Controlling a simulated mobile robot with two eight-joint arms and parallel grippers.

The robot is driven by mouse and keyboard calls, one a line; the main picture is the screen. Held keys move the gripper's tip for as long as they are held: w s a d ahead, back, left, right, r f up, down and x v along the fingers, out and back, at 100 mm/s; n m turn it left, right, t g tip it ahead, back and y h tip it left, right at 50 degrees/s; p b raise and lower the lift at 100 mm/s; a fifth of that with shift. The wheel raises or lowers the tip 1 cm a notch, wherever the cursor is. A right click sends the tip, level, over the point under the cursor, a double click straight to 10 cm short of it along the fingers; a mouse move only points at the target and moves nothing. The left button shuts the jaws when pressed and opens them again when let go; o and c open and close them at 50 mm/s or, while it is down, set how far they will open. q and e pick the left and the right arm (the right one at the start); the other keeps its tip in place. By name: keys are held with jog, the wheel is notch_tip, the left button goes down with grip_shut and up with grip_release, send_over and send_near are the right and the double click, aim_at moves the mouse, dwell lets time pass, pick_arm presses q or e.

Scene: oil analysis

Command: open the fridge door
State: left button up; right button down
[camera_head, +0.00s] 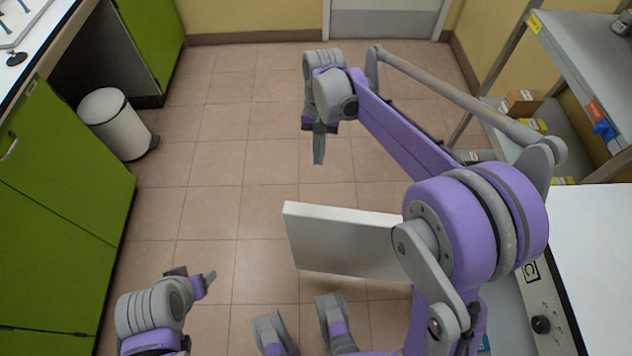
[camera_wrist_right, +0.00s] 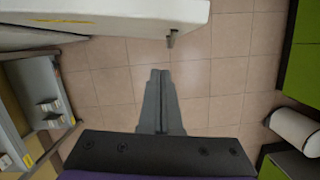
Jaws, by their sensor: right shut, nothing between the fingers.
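The fridge door (camera_head: 345,240) is a thick white panel. It stands out from the right into the room, swung open over the tiled floor. Its hinge side is hidden behind my right arm. The white appliance top (camera_head: 605,245) is at the right edge, with a knob on its front panel. My right gripper (camera_head: 318,148) is shut and empty, beyond the door and apart from it. In the right wrist view, its closed fingers (camera_wrist_right: 160,90) point toward the floor, with a white panel (camera_wrist_right: 120,14) above them. My left gripper (camera_head: 205,283) is at lower left, apart from the door; its jaw opening is unclear.
Green cabinets (camera_head: 55,200) line the left side, with a white bin (camera_head: 113,122) beside them. A grey shelf rack (camera_head: 570,60) with small boxes stands at the upper right. The tiled floor in the middle is clear.

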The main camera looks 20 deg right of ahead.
jog(key=s+a+f+b, duration=0.2)
jog(key=s+f, duration=0.3)
jog(key=f, duration=0.4)
jog(key=shift+s+a+f, duration=0.2)
jog(key=shift+s+a, duration=0.2)
jog(key=s+a+n, duration=0.2)
jog(key=s+a, duration=0.1)
jog(key=s, duration=0.5)
jog(key=shift+a, duration=0.25)
jog(key=shift+r+p, duration=0.1)
jog(key=shift+p, duration=0.2)
jog(key=a+p+v, duration=0.1)
jog(key=p+v, duration=0.1)
jog(key=v, duration=0.8)
jog(key=shift+d+r, duration=0.3)
jog(key=shift+d, duration=0.05)
